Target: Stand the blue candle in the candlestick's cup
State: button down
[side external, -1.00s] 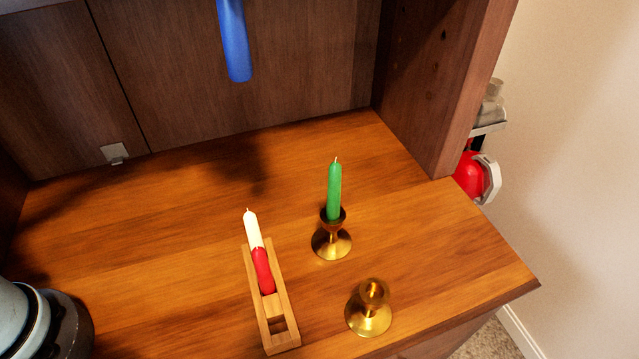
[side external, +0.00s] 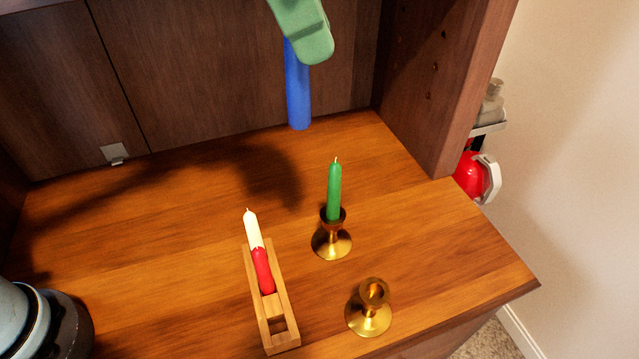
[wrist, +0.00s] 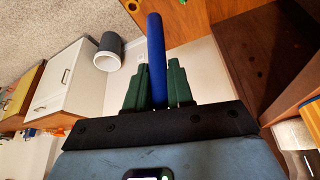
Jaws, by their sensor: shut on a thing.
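The blue candle (side external: 298,92) hangs nearly upright in the air near the back panel in the side external view. My gripper (side external: 303,50) is shut on its upper part; only a green finger shows there. In the wrist view, the candle (wrist: 156,62) stands out between my two green fingers (wrist: 157,88). An empty brass candlestick (side external: 370,309) with an open cup stands near the front right of the wooden top. A second brass candlestick (side external: 331,240) behind it holds a green candle (side external: 334,190) upright. The blue candle is above and behind both, touching neither.
A side panel (side external: 425,80) rises at the right. The back middle of the top (side external: 190,200) is clear.

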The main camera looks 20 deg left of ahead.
jog(key=s+d+f+m+g, duration=0.1)
jog(key=d+f+m, duration=0.4)
jog(key=f, duration=0.5)
jog(key=s+d+f+m+g, duration=0.1)
jog(key=d+f+m+g, duration=0.2)
jog(key=f, duration=0.7)
jog(key=shift+s+d+f+m, duration=0.2)
jog(key=shift+s+d+m, duration=0.1)
jog(key=shift+d+m, duration=1.25)
jog(key=shift+a+f, duration=0.15)
jog(key=shift+f, duration=1.25)
jog(key=c, duration=0.6)
grip_release()
jog(key=shift+r, duration=0.1)
jog(key=shift+v, duration=2.4)
